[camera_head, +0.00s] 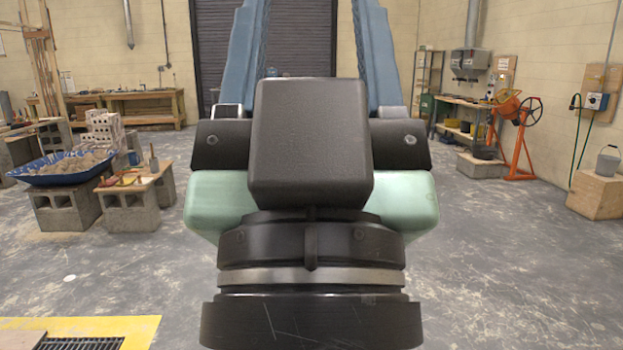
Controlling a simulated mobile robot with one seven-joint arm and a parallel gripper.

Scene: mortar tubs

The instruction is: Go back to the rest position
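My own arm fills the middle of the view, very close. It shows a black rounded housing above a dark round joint with a silver ring, and pale green parts on both sides. Two blue beams rise from it and run out of the top of the picture. No fingertips of my gripper can be made out, so neither its opening nor anything in it shows.
On the left, a blue tub (40,180) with grey material stands on concrete blocks (62,209). A yellow-edged grate (140,325) lies front left. An orange mixer stand (520,150), workbench (465,103) and grey bucket (608,161) on a box are right. Floor right is clear.

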